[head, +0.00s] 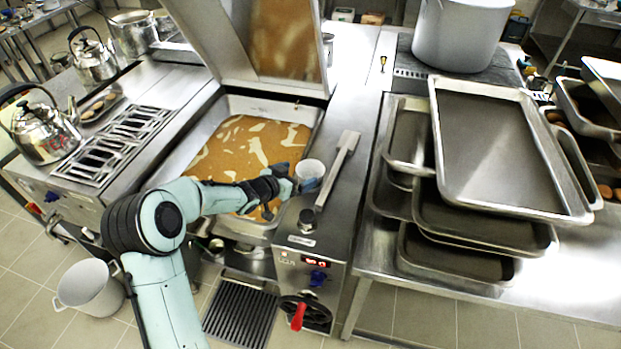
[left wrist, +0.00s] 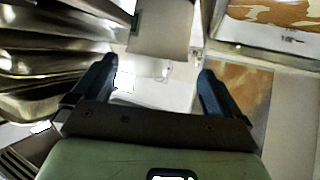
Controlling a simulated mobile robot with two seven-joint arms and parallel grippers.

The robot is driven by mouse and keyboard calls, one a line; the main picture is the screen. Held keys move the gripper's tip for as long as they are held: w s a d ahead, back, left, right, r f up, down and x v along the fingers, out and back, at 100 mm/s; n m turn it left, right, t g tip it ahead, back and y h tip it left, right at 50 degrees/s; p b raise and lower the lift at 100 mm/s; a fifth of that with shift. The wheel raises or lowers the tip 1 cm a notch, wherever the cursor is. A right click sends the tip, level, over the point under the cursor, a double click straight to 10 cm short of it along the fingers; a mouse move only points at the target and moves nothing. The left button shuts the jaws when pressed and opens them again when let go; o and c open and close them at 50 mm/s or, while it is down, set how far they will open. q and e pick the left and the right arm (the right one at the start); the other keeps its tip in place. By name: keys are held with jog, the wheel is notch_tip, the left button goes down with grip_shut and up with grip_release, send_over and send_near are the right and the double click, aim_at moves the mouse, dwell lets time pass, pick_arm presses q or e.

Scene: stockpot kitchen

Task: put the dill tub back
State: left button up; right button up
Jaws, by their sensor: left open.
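A small white tub (head: 312,169), which I take to be the dill tub, stands on the steel ledge right of the open pan. No label can be read on it. My left gripper (head: 290,182) is open just left of the tub, above the right edge of the pan. In the left wrist view a pale, washed-out shape that looks like the tub (left wrist: 150,68) lies ahead between the spread fingers (left wrist: 156,75). I cannot tell whether a finger touches it. My right gripper is not in view.
The pan (head: 235,145) holds a brown layer under a raised lid (head: 270,45). A flat-bladed metal tool (head: 338,168) lies right of the tub; a dark knob (head: 307,220) is in front. Stacked trays (head: 490,150) fill the right table. A stockpot (head: 460,35) stands behind.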

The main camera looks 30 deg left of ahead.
aim_at(318, 167)
pick_arm(q)
jog(key=x, duration=0.6)
jog(key=shift+s+d+f+p, duration=0.1)
jog(key=shift+d+p, duration=0.1)
jog(key=shift+p, duration=0.1)
jog(key=shift+w+f, duration=0.3)
jog(key=shift+w, duration=0.25)
jog(key=shift+s, duration=0.1)
jog(key=c, duration=0.8)
jog(key=shift+r, duration=0.15)
